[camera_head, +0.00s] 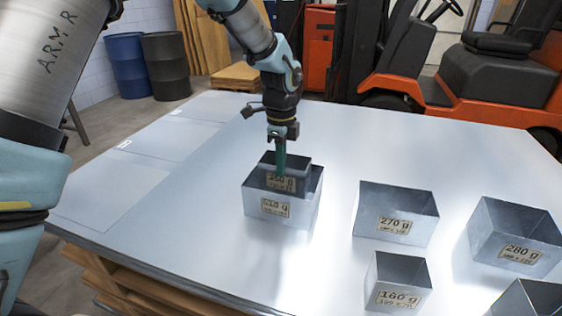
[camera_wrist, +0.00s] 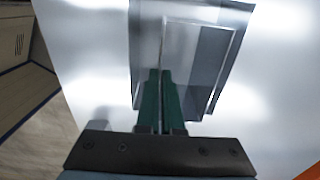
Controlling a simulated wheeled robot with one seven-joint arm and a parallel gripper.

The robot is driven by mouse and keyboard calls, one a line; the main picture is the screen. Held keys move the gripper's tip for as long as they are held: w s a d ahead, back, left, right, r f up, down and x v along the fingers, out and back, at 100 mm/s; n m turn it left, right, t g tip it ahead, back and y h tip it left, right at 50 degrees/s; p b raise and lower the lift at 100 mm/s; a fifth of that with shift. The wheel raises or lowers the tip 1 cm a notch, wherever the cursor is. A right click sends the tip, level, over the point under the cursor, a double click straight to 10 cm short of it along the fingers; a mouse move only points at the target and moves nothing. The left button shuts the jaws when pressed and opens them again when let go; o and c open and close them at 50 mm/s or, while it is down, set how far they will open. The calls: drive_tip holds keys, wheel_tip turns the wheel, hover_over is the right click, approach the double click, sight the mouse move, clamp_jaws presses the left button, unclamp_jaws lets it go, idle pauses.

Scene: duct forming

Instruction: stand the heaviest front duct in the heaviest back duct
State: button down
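A smaller grey duct (camera_head: 296,176), its label hard to read, perhaps 360 g, is inside a wider open duct (camera_head: 262,205), whose label looks like 310 g. The small duct's top stands above the wide duct's rim, and its bottom is hidden. My gripper (camera_head: 281,172) points down at the small duct's near wall. In the wrist view its green fingers (camera_wrist: 160,75) are close together on the edge of the small duct (camera_wrist: 186,50), within the wide duct (camera_wrist: 137,45). I cannot tell whether the small duct touches the bottom.
To the right stand open ducts marked 270 g (camera_head: 395,218), 280 g (camera_head: 513,240) and 160 g (camera_head: 396,290). Another duct (camera_head: 528,300) is cut off at the bottom right. The sheet-metal table (camera_head: 180,220) is clear at left. An orange forklift (camera_head: 400,75) stands behind.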

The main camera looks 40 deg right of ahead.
idle(0.4)
drive_tip(key=c, duration=1)
unclamp_jaws()
wheel_tip(320, 180, up, 7)
drive_tip(key=p, duration=0.6)
drive_tip(key=shift+r, duration=0.1)
